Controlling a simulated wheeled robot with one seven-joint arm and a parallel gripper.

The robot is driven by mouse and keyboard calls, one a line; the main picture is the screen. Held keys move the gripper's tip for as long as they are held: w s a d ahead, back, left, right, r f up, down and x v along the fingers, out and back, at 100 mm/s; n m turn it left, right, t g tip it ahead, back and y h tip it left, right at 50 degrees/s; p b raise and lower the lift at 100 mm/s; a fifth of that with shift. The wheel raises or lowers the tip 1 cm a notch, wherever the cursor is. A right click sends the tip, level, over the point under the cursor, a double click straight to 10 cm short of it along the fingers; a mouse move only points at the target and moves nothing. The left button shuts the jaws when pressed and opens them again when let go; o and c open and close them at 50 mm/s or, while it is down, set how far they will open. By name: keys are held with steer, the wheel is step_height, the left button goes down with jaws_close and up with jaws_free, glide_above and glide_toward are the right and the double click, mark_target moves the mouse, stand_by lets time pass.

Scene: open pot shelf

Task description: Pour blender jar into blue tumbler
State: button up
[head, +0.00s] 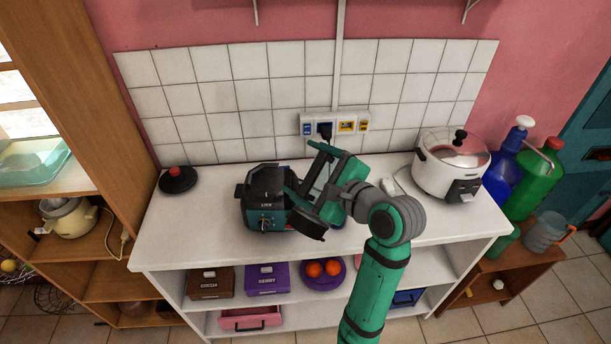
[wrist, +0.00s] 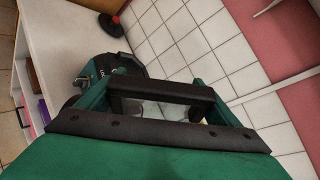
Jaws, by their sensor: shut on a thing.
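My gripper (head: 318,195) is over the middle of the white counter, just right of the dark blender base (head: 263,210) marked LOCK. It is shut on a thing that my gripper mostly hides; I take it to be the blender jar. In the wrist view, a pale, glassy patch of it (wrist: 150,108) shows behind the black bar. I cannot tell its tilt or contents. The base also shows in the wrist view (wrist: 125,66). A black lid with a red knob (head: 178,179) lies at the counter's left.
A white rice cooker (head: 448,170) stands at the counter's right end. Sockets (head: 335,123) are on the tiled wall behind. Shelves below hold a brown box (head: 211,283), a purple box (head: 267,279) and a bowl of oranges (head: 323,284). The counter's left front (head: 185,232) is clear.

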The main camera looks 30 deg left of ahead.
step_height(320, 180, up, 4)
steer(key=n, duration=0.1)
steer(key=n+t, duration=0.1)
steer(key=n, duration=0.1)
steer(key=n+t, duration=0.1)
steer(key=shift+f+y, duration=0.25)
steer(key=shift+y, duration=0.15)
step_height(320, 180, up, 3)
steer(key=n, duration=0.2)
steer(key=n+t, duration=0.1)
steer(key=n, duration=0.1)
steer(key=shift+f+t+y, duration=0.15)
steer(key=shift+t+y, duration=0.15)
steer(key=shift+y, duration=0.1)
